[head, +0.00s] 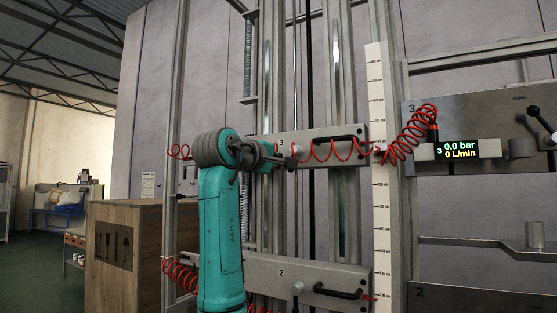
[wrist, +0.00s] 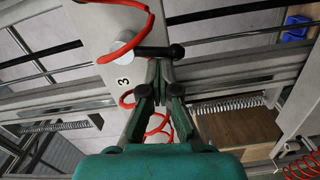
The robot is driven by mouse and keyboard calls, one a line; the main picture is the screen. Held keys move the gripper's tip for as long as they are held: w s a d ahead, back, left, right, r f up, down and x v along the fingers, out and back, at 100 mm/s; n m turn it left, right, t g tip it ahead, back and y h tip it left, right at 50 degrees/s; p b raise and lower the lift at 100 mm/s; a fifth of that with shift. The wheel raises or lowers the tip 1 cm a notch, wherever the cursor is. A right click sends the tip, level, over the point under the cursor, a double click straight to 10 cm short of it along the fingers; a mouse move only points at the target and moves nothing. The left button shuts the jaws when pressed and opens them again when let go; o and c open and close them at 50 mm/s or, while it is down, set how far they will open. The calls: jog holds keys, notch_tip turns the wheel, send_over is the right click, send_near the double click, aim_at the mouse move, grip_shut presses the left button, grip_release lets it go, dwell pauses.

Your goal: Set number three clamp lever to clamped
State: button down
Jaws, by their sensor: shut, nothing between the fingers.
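The number three plate (head: 345,132) is a grey bar across the rails, marked 3. Its clamp lever (wrist: 155,52) is a short black arm with a round knob on a pale round pivot, seen in the wrist view. My gripper (wrist: 160,72) is shut and empty, its fingertips right beside the lever's arm near the knob; I cannot tell whether they touch. In the head view my gripper (head: 290,162) is at the plate's front, by the 3 mark, and hides most of the lever.
A number two plate (head: 245,266) with its own lever and black handle lies below. Red coiled hoses (head: 408,137) hang close around my gripper. A display (head: 458,149) reads 0.0 bar, 0 L/min. A wooden crate (head: 150,215) stands at left.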

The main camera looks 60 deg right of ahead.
jog(key=shift+s+f+n, duration=0.15)
jog(key=shift+s+n, duration=0.1)
jog(key=shift+n, duration=0.25)
jog(key=shift+s+f, duration=0.1)
jog(key=shift+s, duration=0.05)
jog(key=shift+d, duration=0.1)
dwell(0.3)
jog(key=w+a, duration=0.3)
jog(key=a, duration=0.8)
jog(key=shift+w, duration=0.3)
jog(key=shift+a, duration=0.1)
